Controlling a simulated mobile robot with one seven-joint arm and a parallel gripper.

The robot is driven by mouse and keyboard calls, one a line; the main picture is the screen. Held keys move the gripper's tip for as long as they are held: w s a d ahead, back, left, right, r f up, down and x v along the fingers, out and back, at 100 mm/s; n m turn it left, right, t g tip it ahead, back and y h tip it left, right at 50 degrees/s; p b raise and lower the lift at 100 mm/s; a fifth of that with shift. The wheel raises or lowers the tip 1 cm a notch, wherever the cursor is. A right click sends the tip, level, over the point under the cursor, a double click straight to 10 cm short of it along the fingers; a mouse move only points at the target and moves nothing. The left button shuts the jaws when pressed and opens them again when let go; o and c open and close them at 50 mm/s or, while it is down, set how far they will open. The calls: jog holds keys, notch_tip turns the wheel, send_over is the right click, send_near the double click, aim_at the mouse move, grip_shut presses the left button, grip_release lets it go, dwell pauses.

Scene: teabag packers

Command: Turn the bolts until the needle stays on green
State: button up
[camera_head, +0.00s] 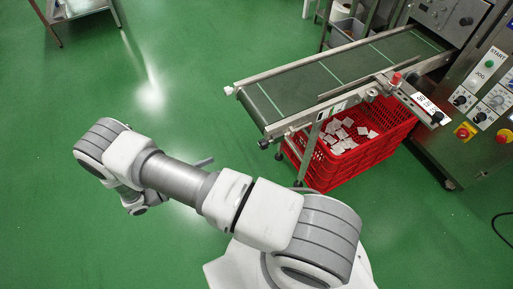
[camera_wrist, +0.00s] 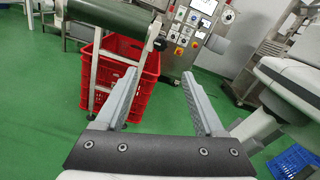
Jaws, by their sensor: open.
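My gripper (camera_wrist: 158,73) is open and empty in the wrist view, its two fingers apart and pointing toward the machine with nothing between them. A red knob (camera_head: 396,78) and a black knob (camera_head: 437,117) sit on the conveyor's side bracket. I cannot pick out the bolts or the needle for certain.
A conveyor (camera_head: 340,70) with a dark green belt runs out from the machine. A red crate (camera_head: 350,165) with several white teabags stands under it, and also shows in the wrist view (camera_wrist: 138,75). A cable lies at far right.

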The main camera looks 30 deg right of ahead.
aim_at(260, 146)
jog(key=d, duration=1.7)
jog(key=shift+w+b, duration=0.25)
jog(key=shift+b, duration=0.1)
grip_shut()
